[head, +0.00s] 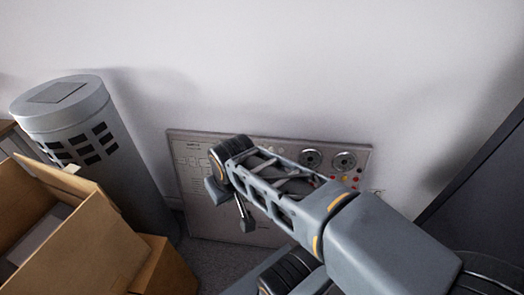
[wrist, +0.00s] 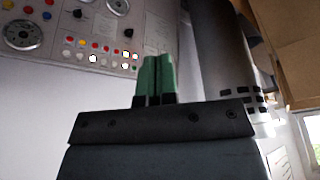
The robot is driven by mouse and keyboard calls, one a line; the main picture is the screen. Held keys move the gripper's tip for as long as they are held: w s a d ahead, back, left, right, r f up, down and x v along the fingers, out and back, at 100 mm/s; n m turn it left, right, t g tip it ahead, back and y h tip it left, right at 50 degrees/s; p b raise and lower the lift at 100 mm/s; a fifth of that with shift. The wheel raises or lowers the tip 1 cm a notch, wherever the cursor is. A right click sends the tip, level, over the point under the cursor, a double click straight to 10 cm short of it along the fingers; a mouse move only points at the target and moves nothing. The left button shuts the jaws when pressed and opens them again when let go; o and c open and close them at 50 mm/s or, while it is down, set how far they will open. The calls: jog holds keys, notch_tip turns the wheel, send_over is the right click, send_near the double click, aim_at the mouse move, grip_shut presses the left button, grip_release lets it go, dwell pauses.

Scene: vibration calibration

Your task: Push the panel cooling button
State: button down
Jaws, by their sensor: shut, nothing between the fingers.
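The grey control panel (head: 205,212) stands against the wall in the head view, partly hidden behind my arm. It has two round dials at its upper right and small coloured buttons below them. In the wrist view the panel (wrist: 60,27) fills the upper left, with rows of red, yellow, white, orange and blue buttons (wrist: 96,57). The labels are too small to read, so I cannot tell which button is the cooling one. My gripper (wrist: 153,62) has green fingertips pressed together and empty. In the picture they overlap the right end of the button rows; contact cannot be told.
A grey cylinder with dark vent slots (head: 70,118) stands left of the panel. Open cardboard boxes (head: 95,250) are in front of it. A dark cabinet (head: 485,190) is at the right. The white wall above the panel is clear.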

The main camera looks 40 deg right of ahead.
jog(key=w+d+f+n+t+b, duration=0.3)
jog(key=w+d+f+t+b, duration=1.3)
jog(key=b, duration=1.6)
jog(key=w+d+f, duration=0.4)
jog(key=d+f, duration=0.3)
jog(key=shift+w+d+h, duration=0.2)
jog(key=shift+w+h, duration=0.05)
jog(key=shift+h, duration=0.05)
jog(key=w+d+f, duration=0.1)
jog(key=w+d, duration=0.5)
jog(key=shift+w+f, duration=0.15)
jog(key=shift+f, duration=0.2)
jog(key=shift+w+d+f, duration=0.1)
jog(key=shift+w+d, duration=0.15)
jog(key=shift+w, duration=0.05)
